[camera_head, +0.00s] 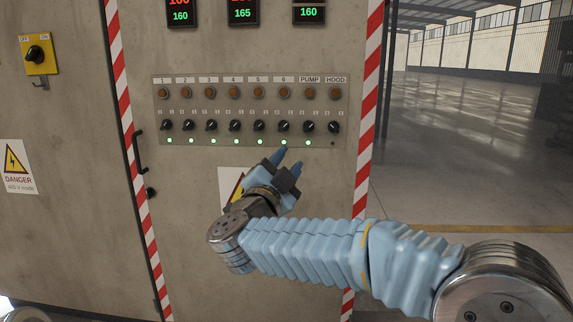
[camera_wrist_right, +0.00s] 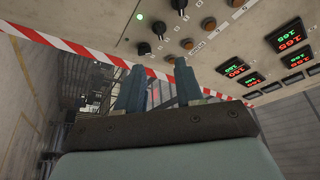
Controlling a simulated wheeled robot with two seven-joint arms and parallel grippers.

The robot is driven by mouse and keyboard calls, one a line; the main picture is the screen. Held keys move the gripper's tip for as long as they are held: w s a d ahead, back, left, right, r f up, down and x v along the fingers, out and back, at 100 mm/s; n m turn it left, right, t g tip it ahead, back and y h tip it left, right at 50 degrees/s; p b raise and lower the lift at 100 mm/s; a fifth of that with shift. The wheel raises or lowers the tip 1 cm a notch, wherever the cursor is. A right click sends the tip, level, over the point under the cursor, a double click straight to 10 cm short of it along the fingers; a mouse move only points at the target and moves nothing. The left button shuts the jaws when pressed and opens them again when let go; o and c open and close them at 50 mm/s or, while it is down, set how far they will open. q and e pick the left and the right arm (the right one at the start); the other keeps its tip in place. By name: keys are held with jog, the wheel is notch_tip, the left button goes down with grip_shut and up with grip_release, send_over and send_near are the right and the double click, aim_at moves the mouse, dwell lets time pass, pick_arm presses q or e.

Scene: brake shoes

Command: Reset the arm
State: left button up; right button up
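My right arm comes in from the lower right in the head view. Its right gripper (camera_head: 287,163) is in front of the cabinet, just below the row of knobs on the control panel (camera_head: 342,115). In the right wrist view the two blue fingers of this gripper (camera_wrist_right: 158,88) stand apart with a gap between them, and nothing is held. The panel has dark rotary knobs such as the PUMP knob (camera_head: 308,127) and the HOOD knob (camera_head: 333,127). Green lamps are lit below the knobs, but the one under HOOD is dark. My left gripper is not in view.
Digital displays (camera_head: 243,12) sit above the panel. A yellow OFF/ON switch (camera_head: 38,55) and a danger sign (camera_head: 17,167) are on the left cabinet wall. Red-and-white striped edges (camera_head: 369,80) frame the door. The hall floor (camera_head: 470,150) at right is open.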

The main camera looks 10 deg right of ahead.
jog(key=shift+w+f, duration=0.1)
jog(key=w+a+f+n+y+p, duration=0.1)
jog(key=w+f+n+y+p, duration=0.2)
jog(key=f, duration=0.5)
jog(key=w+a+f+n+y+p, duration=0.1)
jog(key=w+f+n+y, duration=0.35)
jog(key=f, duration=0.35)
jog(key=s+d+f+n+g+y+p, duration=0.1)
jog(key=s+f+n+g+y, duration=0.15)
jog(key=f, duration=0.85)
jog(key=s+f+n+g+y+p, duration=0.2)
jog(key=s+f+n+g, duration=0.15)
jog(key=f, duration=0.75)
jog(key=s+f+g+y+p, duration=0.1)
jog(key=s+f+g, duration=0.4)
jog(key=s, duration=0.9)
jog(key=s+f+g+y+p, duration=0.2)
jog(key=s+f+g, duration=0.3)
jog(key=s+f, duration=0.6)
jog(key=s+n, duration=0.1)
jog(key=s, duration=0.2)
jog(key=shift+s+d+f+g+y, duration=0.15)
jog(key=shift+s+g+y, duration=0.15)
jog(key=shift+s+g, duration=0.1)
jog(key=shift+w, duration=0.15)
